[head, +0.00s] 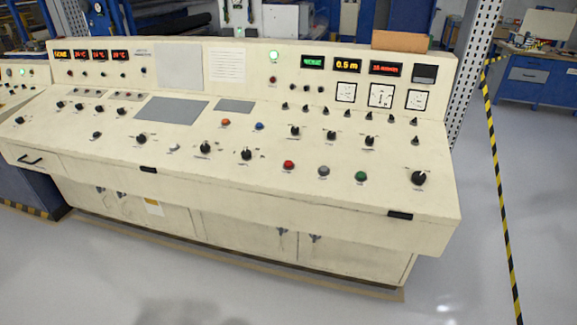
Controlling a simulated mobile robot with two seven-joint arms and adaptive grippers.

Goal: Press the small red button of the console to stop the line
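The cream console (240,185) fills the middle of the head view, with a sloped desk and an upright back panel. A small red button (288,165) sits on the right half of the desk near its front. To its right are a grey button (323,171) and a green button (361,176). An orange-red button (226,122) and a blue button (259,126) sit farther back on the desk. A small dark red knob or lamp (273,80) is on the back panel. Neither of my grippers is in view.
Black knobs, including a large one (418,178), surround the buttons. Lit displays (347,65) and dials (381,95) are on the back panel. A perforated post (472,75) stands behind the right end. Grey floor (460,270) is clear in front and right.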

